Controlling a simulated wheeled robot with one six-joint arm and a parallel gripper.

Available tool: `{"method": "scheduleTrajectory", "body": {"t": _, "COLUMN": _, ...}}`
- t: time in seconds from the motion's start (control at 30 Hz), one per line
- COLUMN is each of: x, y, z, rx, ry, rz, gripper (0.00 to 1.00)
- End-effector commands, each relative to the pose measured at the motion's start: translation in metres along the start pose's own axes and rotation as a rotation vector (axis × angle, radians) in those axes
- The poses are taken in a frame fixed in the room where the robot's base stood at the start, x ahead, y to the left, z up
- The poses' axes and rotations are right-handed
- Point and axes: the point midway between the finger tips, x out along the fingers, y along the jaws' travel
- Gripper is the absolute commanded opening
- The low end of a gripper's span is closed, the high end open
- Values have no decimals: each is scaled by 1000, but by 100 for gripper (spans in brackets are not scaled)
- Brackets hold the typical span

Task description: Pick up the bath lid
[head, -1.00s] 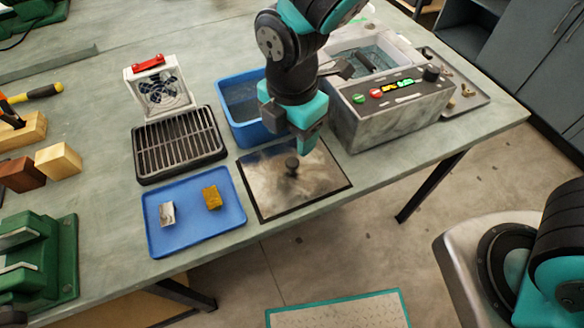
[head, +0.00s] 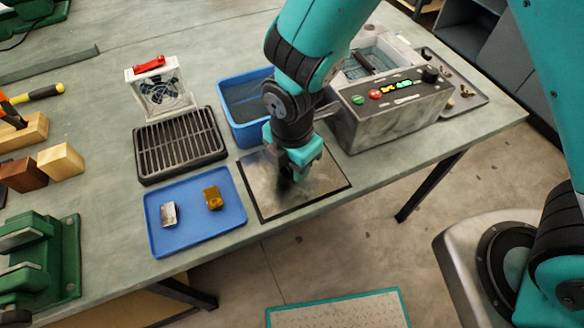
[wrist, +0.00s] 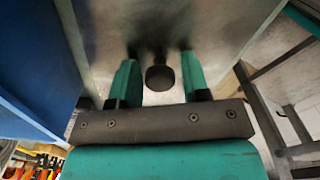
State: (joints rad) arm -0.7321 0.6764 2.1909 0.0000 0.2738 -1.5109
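The bath lid (head: 265,198) is a flat square metal plate with dark edges, lying on the bench near its front edge. My gripper (head: 299,174) is over the lid, pointing down, and hides the knob in the head view. In the wrist view the lid (wrist: 215,30) fills the upper middle, and its round dark knob (wrist: 160,78) shows between my two teal fingers (wrist: 158,62). The fingers are apart, one on each side of the knob, with visible gaps. The grey bath (head: 385,125) with its button panel stands behind on the right.
A blue tub (head: 240,128) stands just behind the lid. A blue tray (head: 190,238) with a silver and a gold block lies to the left. The bench front edge is close.

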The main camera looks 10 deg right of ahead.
Motion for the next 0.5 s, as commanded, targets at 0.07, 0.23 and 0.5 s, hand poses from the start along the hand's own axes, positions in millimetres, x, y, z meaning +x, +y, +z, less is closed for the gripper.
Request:
{"method": "scheduleTrajectory", "body": {"t": 0.07, "x": 0, "y": 0, "z": 0, "rx": 0, "ry": 0, "rz": 0, "gripper": 24}}
{"method": "scheduleTrajectory", "body": {"t": 0.23, "x": 0, "y": 0, "z": 0, "rx": 0, "ry": 0, "rz": 0, "gripper": 0}}
{"method": "scheduleTrajectory", "body": {"t": 0.5, "x": -4, "y": 0, "z": 0, "rx": 0, "ry": 0, "rz": 1, "gripper": 0}}
